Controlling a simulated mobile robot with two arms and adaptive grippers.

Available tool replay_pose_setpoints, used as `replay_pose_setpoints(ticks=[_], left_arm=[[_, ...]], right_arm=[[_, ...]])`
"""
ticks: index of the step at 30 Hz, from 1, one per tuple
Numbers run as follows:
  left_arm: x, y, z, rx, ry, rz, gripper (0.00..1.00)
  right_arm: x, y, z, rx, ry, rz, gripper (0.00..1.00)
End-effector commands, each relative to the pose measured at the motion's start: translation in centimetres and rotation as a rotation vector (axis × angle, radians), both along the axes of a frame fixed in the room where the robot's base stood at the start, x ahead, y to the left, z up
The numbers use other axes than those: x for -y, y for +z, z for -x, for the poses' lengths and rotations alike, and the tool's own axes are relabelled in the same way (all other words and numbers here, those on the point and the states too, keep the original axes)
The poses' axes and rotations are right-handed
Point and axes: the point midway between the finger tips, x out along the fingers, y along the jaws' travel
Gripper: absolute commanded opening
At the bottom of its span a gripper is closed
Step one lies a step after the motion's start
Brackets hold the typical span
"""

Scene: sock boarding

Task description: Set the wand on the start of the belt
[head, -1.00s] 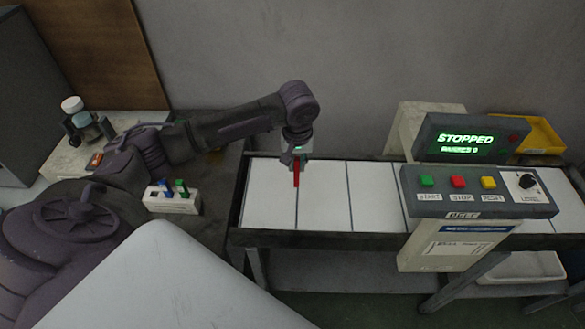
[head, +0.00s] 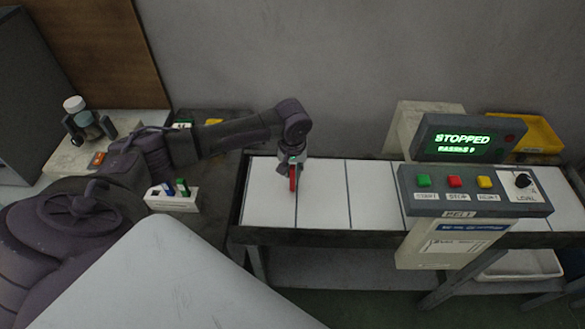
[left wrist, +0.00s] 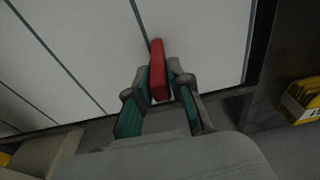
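The wand is a red bar (head: 293,180) over the white belt (head: 322,205), near its left end. My left gripper (head: 289,170) points down there, with the wand between its fingers. In the left wrist view the wand (left wrist: 158,72) sits between the two green-padded fingers (left wrist: 158,85), which appear closed on it. Its far end reaches past the fingertips, close to or on the white surface; I cannot tell if it touches. My right gripper is not in view.
The control box (head: 475,190) stands over the belt at the right, with green, red and yellow buttons. Its display (head: 463,140) reads STOPPED. A small white rack (head: 172,197) holds coloured items on the left. A yellow bin (head: 540,135) is behind the box.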

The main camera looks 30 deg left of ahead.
Motion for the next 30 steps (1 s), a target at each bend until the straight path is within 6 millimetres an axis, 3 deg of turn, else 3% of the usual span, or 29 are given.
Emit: replay_pose_setpoints(ticks=[3,14,30], left_arm=[[0.0,0.0,0.0,0.000,0.000,0.000,0.41],[0.0,0.5,0.0,0.002,0.001,-0.001,0.41],[0.7,10.5,0.9,0.003,0.000,0.001,0.41]], right_arm=[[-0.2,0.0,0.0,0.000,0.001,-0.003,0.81],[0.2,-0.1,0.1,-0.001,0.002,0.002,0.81],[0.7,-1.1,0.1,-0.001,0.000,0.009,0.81]])
